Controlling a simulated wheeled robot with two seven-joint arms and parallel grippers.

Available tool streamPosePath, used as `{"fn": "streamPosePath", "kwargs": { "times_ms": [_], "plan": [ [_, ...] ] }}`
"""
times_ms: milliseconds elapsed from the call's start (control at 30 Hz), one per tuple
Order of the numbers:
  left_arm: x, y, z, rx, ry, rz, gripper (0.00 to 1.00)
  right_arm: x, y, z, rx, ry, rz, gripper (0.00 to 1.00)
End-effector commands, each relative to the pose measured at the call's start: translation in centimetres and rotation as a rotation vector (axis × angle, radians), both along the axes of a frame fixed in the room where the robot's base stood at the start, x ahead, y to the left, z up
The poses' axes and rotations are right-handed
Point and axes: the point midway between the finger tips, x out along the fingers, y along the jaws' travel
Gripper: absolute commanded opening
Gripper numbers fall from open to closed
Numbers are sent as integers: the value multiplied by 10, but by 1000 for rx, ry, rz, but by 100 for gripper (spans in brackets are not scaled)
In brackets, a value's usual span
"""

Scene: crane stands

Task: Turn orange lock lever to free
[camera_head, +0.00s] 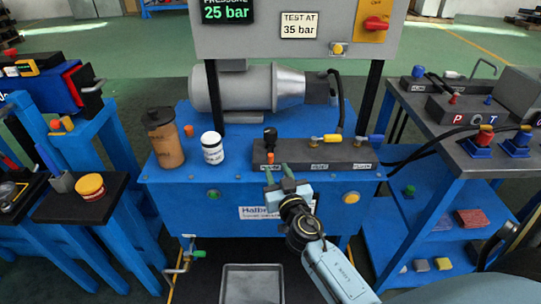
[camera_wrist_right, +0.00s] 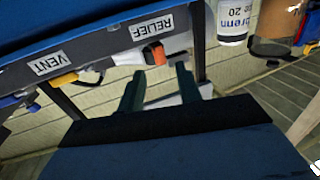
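A small orange lever (camera_head: 270,158) sits at the left end of the dark valve block (camera_head: 340,156) on the blue power unit. In the right wrist view an orange lever (camera_wrist_right: 153,53) shows by the RELIEF label (camera_wrist_right: 152,24). My right gripper (camera_head: 279,173) is at the front of the block's left end, close to the lever. In the wrist view its two fingers (camera_wrist_right: 158,88) are apart with nothing between them, and the orange lever is just beyond their tips. Whether they touch it I cannot tell. My left gripper is not in view.
A black knob (camera_head: 270,138) rises behind the lever. A white jar (camera_head: 212,148) and brown bottle (camera_head: 165,138) stand to the left. Yellow (camera_head: 332,138) and blue (camera_head: 376,138) fittings with hoses are to the right. A control panel (camera_head: 290,30) hangs above. A metal tray (camera_head: 252,285) lies below.

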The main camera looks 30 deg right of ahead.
Motion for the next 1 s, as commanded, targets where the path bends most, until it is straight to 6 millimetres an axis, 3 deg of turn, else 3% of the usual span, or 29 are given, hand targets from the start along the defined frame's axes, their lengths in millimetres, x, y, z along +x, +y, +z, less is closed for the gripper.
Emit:
{"fn": "streamPosePath", "kwargs": {
  "times_ms": [100, 300, 500, 767, 1000],
  "plan": [
    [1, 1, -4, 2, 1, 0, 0, 25, -7, 1, -2, 0, 0, 34],
    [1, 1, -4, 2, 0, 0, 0, 53, -15, -1, -2, 1, 0, 34],
    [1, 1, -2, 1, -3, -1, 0, 65, -19, -1, 0, 2, 0, 34],
    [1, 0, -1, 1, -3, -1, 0, 66, -19, -1, 0, 2, 0, 34],
    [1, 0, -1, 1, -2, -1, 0, 66, -19, -1, 0, 2, 0, 7]
  ]
}}
